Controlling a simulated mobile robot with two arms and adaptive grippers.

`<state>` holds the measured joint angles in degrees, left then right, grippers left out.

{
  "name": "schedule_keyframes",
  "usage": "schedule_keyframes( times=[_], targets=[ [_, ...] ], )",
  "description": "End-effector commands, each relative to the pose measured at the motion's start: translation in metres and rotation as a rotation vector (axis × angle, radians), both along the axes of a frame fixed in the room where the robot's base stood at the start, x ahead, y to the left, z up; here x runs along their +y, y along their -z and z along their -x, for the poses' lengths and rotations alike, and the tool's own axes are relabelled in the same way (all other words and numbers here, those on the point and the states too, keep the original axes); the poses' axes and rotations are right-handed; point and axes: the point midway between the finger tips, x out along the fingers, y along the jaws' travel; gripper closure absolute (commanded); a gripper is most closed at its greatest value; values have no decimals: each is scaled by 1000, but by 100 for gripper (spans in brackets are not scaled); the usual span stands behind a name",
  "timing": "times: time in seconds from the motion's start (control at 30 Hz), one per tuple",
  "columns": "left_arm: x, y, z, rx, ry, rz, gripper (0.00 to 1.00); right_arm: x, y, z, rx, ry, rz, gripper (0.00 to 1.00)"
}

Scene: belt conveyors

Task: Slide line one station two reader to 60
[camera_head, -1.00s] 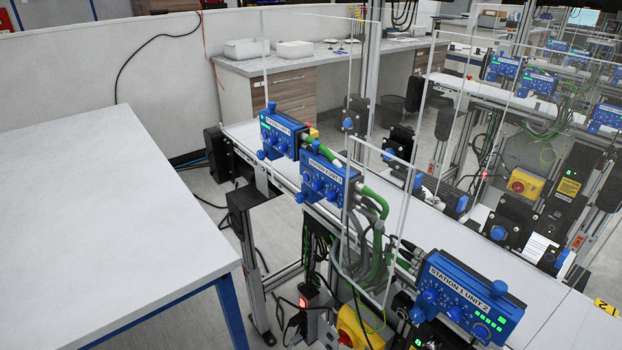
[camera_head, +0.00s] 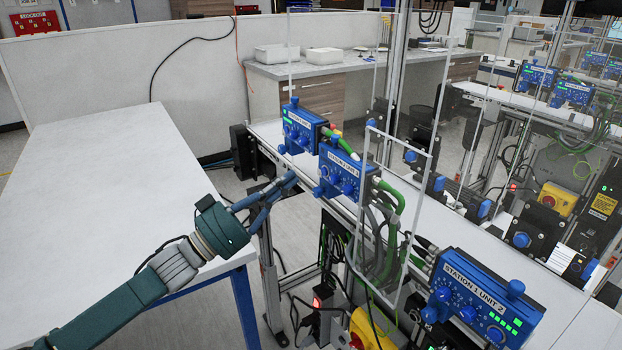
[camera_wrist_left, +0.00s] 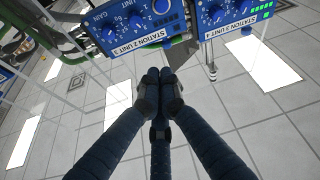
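Three blue reader boxes with dials and knobs stand along the near conveyor. The middle reader box (camera_head: 346,174) seems marked station 2, its small lettering hard to read. The far reader box (camera_head: 303,127) has a small green display, and the near box (camera_head: 482,300) reads "STATION 1 UNIT 2". My left gripper (camera_head: 293,180) is just left of the middle box, apart from it. In the left wrist view its fingertips (camera_wrist_left: 158,75) are together and empty, below a box labelled station 2 (camera_wrist_left: 140,22) and another box (camera_wrist_left: 228,15). My right gripper is not in view.
Clear panels (camera_head: 410,215) stand beside the middle box, with green cables (camera_head: 392,200) behind it. A white table (camera_head: 110,215) fills the left, under my left arm. The conveyor belt (camera_head: 455,225) runs behind the boxes. A yellow-and-red stop button (camera_head: 368,330) sits low in front.

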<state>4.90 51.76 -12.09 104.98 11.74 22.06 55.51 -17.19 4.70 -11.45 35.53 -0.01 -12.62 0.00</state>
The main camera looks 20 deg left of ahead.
Motion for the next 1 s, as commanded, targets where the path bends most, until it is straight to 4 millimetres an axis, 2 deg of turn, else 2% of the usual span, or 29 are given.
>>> schedule_keyframes(
  times=[0.17, 0.53, 0.6, 0.7, 1.0],
  targets=[
    [-12, -14, -18, -3, -1, 2, 100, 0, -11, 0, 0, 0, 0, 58],
    [-50, -39, -76, 0, -3, 2, 100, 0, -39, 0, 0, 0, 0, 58],
    [-52, -23, -75, 8, -4, 0, 100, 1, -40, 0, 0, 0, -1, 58],
    [-54, -10, -73, 7, -5, 1, 100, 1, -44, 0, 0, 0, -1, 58],
    [-57, 6, -72, 1, -4, -1, 100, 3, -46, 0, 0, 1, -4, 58]
  ],
)
